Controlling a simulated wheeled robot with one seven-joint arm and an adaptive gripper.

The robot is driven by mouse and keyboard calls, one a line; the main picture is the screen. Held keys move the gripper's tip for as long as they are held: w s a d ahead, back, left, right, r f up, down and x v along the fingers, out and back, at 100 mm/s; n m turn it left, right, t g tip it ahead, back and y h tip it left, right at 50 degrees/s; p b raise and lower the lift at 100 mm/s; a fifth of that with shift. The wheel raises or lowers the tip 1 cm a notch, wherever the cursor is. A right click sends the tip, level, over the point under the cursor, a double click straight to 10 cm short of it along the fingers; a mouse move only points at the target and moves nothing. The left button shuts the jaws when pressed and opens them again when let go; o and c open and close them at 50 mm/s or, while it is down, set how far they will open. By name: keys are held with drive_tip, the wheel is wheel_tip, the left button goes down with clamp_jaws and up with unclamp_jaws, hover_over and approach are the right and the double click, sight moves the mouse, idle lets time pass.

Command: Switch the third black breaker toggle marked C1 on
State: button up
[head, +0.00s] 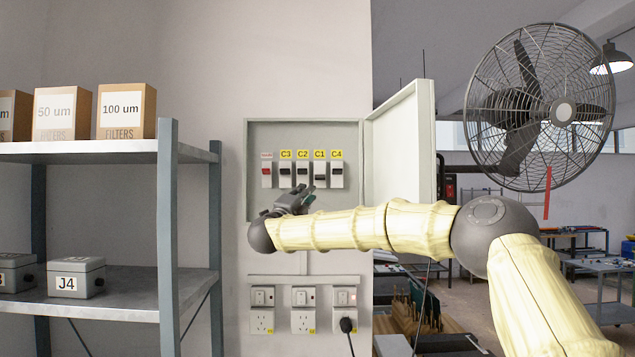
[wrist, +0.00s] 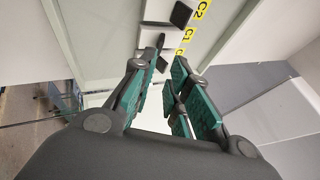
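The breaker labelled C1 (head: 320,178) is third among the black toggles in the open wall box, between C2 (head: 302,172) and C4 (head: 337,172). Its black toggle seems to sit low on its white body; its exact position is too small to tell. My gripper (head: 306,196) is just below the C2 and C1 breakers. In the wrist view, the green-padded fingers (wrist: 168,72) are apart, with their tips near the C1 label (wrist: 186,35). The C2 toggle (wrist: 181,14) shows clearly; the C1 toggle is partly hidden by the left finger. No held thing shows.
A red-switch breaker (head: 266,171) and the C3 breaker (head: 285,172) are at the left of the row. The box door (head: 400,145) stands open on the right, near my arm. Sockets (head: 303,308) are below; a shelf (head: 120,150) stands left.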

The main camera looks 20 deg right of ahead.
sight(320, 179)
drive_tip(key=p+x, duration=0.5)
drive_tip(key=x, duration=0.3)
drive_tip(key=shift+p+x, duration=0.45)
drive_tip(key=shift+x, duration=0.6)
drive_tip(key=shift+w+f, duration=0.1)
clamp_jaws()
